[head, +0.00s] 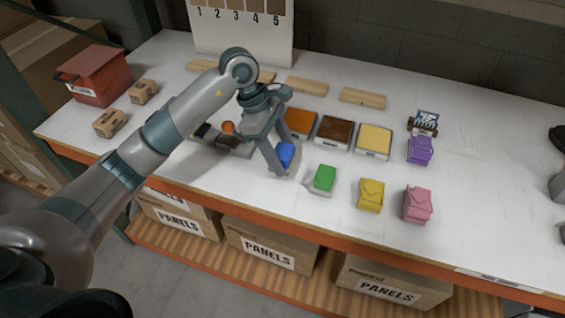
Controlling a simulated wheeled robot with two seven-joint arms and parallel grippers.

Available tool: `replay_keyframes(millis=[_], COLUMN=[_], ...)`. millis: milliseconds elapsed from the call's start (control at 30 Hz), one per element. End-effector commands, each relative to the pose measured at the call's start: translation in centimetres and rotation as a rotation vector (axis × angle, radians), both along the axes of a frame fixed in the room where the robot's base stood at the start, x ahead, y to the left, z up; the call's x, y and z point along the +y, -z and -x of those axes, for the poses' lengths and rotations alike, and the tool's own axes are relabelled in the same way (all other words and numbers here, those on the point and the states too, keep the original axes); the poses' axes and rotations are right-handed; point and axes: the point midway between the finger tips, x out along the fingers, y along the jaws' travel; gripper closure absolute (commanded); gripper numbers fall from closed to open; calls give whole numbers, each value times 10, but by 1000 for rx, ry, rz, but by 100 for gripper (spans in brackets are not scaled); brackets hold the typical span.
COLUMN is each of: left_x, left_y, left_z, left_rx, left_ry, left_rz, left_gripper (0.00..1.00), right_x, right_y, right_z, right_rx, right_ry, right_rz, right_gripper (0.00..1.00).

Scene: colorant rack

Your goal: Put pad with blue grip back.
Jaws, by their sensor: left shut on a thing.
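My left gripper (277,160) reaches in from the left and is shut on the pad with the blue grip (286,153). The blue grip shows between the fingers, near the table top. The pad's underside is mostly hidden, and I cannot tell whether it touches the table. The pad with the green grip (324,178) stands just right of my gripper. Pads with yellow (371,193), pink (418,204) and purple (420,150) grips stand farther right. My right gripper is not clearly visible.
Orange (299,122), brown (335,131) and cream (374,140) colour trays stand behind my gripper. Dark containers (220,137) sit to its left. Wooden blocks (363,98) lie farther back. A red box (94,75) is far left. Dark shapes are cut off at the right edge.

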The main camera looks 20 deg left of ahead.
Motion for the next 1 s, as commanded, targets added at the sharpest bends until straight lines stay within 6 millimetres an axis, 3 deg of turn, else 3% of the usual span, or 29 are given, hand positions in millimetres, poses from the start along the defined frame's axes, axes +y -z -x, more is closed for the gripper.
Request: replay_keyframes(millis=[400,867,900,967,1000], left_x=[0,0,0,0,0], left_y=[36,43,42,41,41], left_z=[1,0,0,0,0], left_rx=[2,0,0,1,1], left_ry=[-1,0,0,0,0], left_rz=[1,0,0,0,0], left_gripper=[64,64,39,27,27], right_x=[1,1,1,1,1], right_y=[-20,-14,-15,-15,-15], right_z=[0,0,0,0,0], right_rx=[-1,-1,-1,-1,-1], right_ry=[1,1,1,1,1], right_rz=[-1,-1,-1,-1,-1], right_gripper=[69,69,69,69,69])
